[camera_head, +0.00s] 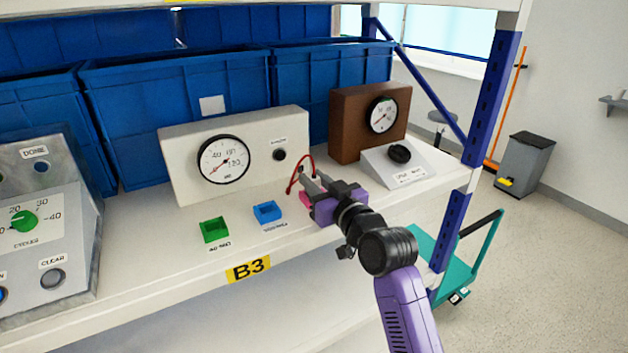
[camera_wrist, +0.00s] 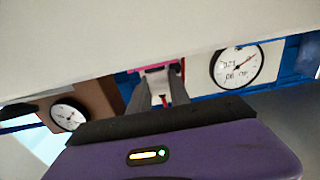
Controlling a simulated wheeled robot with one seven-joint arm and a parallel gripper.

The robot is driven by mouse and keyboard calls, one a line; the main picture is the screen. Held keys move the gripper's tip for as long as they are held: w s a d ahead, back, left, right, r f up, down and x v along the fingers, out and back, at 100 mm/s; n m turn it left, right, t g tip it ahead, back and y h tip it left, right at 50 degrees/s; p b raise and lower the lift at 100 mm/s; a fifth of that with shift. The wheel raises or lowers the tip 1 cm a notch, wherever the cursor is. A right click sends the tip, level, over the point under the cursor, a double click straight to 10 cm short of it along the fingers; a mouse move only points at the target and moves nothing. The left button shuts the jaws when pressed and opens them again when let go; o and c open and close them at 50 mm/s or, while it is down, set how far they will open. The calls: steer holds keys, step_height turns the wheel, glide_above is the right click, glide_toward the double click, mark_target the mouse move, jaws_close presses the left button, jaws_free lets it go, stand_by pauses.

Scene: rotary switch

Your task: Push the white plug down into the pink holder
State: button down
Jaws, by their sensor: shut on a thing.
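My gripper (camera_head: 312,183) reaches in from the right over the shelf's front part. In the wrist view its two grey fingers (camera_wrist: 160,92) are shut on the white plug (camera_wrist: 158,88). The plug is mostly hidden by the fingers in the head view, where a red wire (camera_head: 301,170) loops up beside them. The pink holder (camera_head: 305,199) shows only as a small strip below and behind the fingers. In the wrist view the pink holder (camera_wrist: 152,70) lies just beyond the fingertips, at the plug's end. I cannot tell how deep the plug sits in it.
A blue holder (camera_head: 267,212) and a green holder (camera_head: 214,230) stand to the left. Behind are a white gauge box (camera_head: 240,158), a brown gauge box (camera_head: 352,122) and a sloped box with a black knob (camera_head: 399,153). A grey control panel (camera_head: 50,225) stands far left.

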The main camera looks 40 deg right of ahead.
steer(key=shift+f+b, duration=0.3)
steer(key=shift+f, duration=0.15)
steer(key=c, duration=1.1)
jaws_free()
steer(key=shift+r, duration=0.1)
steer(key=shift+c, duration=0.2)
steer(key=b+v, duration=0.1)
steer(key=v, duration=0.6)
steer(key=shift+s+a, duration=0.1)
steer(key=shift+s, duration=0.35)
